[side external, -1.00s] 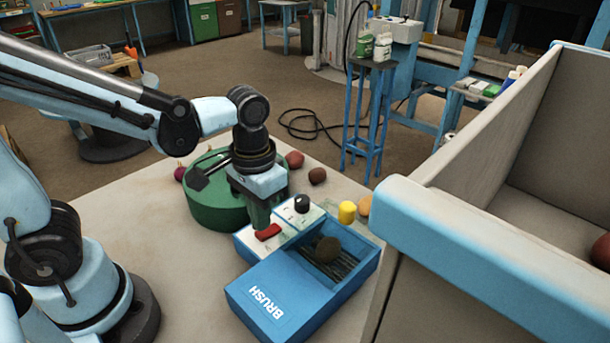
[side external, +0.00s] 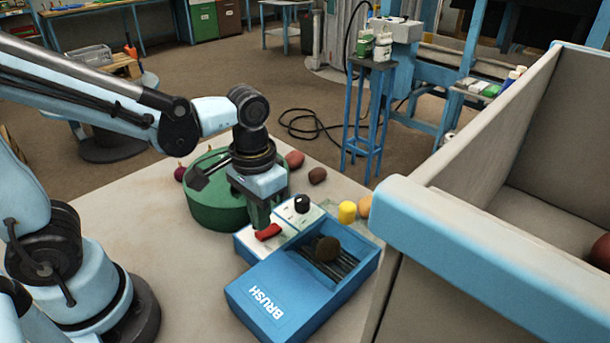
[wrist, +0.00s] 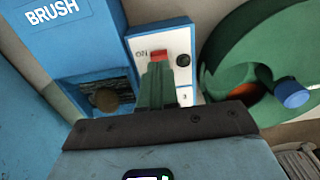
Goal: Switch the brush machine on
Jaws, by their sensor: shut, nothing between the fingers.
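The blue brush machine (side external: 265,303), labelled BRUSH, sits on the table with a brown round item (side external: 327,249) on its dark bristles. Its white control panel (side external: 246,240) carries a red switch (side external: 268,232) and a black knob (side external: 301,203). In the wrist view the red switch (wrist: 157,56) sits beside the letters ON, partly covered by my fingers. My gripper (side external: 261,222) is shut and empty, pointing down at the panel just behind the switch. It also shows in the wrist view (wrist: 157,72), with its tips at the switch; whether they touch cannot be told.
A green round tub (side external: 215,215) stands left of and behind the panel, close to my gripper. A large blue-rimmed bin (side external: 470,265) stands at the right. The table's front left is clear.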

